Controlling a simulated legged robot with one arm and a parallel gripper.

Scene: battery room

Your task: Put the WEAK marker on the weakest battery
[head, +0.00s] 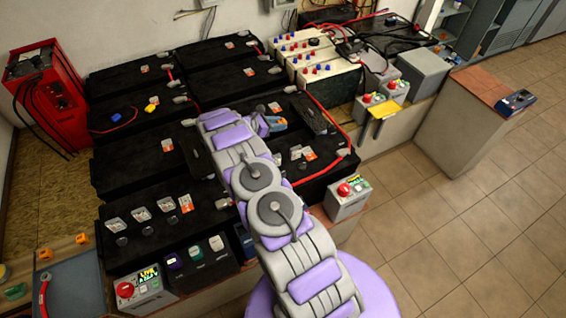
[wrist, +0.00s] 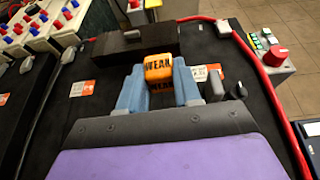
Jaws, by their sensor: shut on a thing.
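My gripper (head: 274,123) is shut on the orange WEAK marker (wrist: 158,68), a small block with black lettering. In the wrist view the marker sits between the two blue fingers (wrist: 160,88). The gripper is over a black battery (wrist: 112,75) in the middle of the bank, with white and orange labels on its top. I cannot tell whether the marker touches the battery. More black batteries stand around it, such as the front left one (head: 140,245) and the back left one (head: 130,75). My arm hides part of the middle batteries.
A red charger cabinet (head: 48,90) stands at the left. White batteries (head: 320,70) with red and blue caps stand at the back. A red cable (wrist: 270,75) runs beside the battery. Tiled floor (head: 460,200) is clear at right.

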